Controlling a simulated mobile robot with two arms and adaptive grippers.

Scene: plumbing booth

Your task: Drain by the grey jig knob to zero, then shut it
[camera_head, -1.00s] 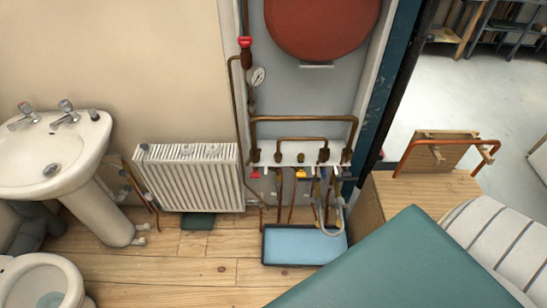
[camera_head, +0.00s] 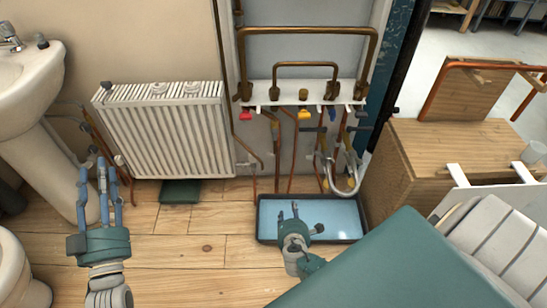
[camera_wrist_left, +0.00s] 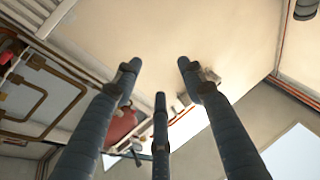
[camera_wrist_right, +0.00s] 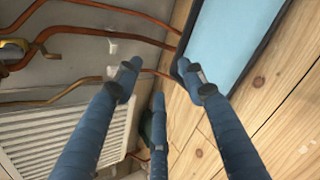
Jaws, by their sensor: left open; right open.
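A white manifold strip (camera_head: 290,92) on the wall carries copper pipes with a red knob (camera_head: 246,115) and a yellow knob (camera_head: 304,115) under it. A small greyish fitting (camera_head: 361,114) shows at its right end; I cannot tell if it is the grey jig knob. The pressure gauge is outside the head view now. My left gripper (camera_head: 102,166) is open and empty, fingers up, before the radiator's left side. My right gripper (camera_head: 297,217) is open and empty over the blue tray (camera_head: 262,238), below and apart from the knobs.
A white radiator (camera_head: 165,135) and a basin (camera_head: 30,85) stand at the left. A wooden box (camera_head: 440,160) stands right of the pipes. A green surface (camera_head: 400,270) fills the front right.

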